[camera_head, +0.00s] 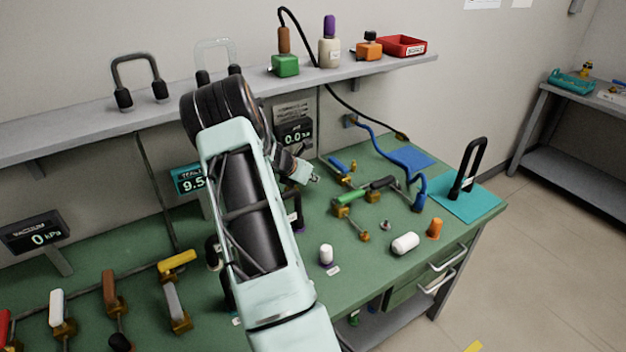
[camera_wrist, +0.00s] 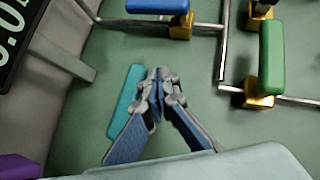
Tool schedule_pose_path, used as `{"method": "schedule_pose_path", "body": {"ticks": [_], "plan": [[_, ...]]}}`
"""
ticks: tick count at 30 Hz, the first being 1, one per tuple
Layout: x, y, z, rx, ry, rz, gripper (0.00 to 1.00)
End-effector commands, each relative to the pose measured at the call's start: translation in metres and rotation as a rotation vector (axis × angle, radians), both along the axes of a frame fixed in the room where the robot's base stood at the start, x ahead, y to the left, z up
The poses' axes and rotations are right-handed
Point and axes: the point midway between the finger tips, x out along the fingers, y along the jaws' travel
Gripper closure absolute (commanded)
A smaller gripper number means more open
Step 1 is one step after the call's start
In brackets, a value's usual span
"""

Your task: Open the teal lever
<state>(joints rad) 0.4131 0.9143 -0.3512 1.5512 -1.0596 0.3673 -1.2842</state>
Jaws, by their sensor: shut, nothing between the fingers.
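A teal bar with rounded ends, which looks like the teal lever's handle (camera_wrist: 125,101), shows in the wrist view just left of my fingers. Its mount is hidden behind my gripper. I cannot make the teal lever out in the head view, where my arm covers part of the bench. My gripper (camera_wrist: 158,76) is shut and empty, its fingertips together beside the upper end of the teal bar. I cannot tell whether they touch it. In the head view my gripper (camera_head: 312,178) is over the back of the green bench, left of the blue lever.
A blue lever (camera_wrist: 157,6) and a green lever (camera_wrist: 271,58) on brass valves stand close by. A display (camera_wrist: 14,40) is at the wrist view's left. Several other levers, including a yellow one (camera_head: 177,259), stand at the bench's left. A shelf (camera_head: 90,125) runs along the wall.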

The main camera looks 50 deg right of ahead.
Motion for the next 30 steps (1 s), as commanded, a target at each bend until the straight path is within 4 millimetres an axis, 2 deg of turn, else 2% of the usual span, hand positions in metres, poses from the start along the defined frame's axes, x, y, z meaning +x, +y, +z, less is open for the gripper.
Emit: {"method": "schedule_pose_path", "body": {"ticks": [11,16,24,30], "plan": [[0.0,0.004,0.005,0.0,-0.001,0.001,1.0],[-0.001,0.021,0.023,-0.001,-0.002,0.001,1.0],[-0.005,0.06,0.061,0.0,-0.003,0.001,1.0],[-0.007,0.078,0.079,-0.001,-0.001,0.001,1.0]]}}
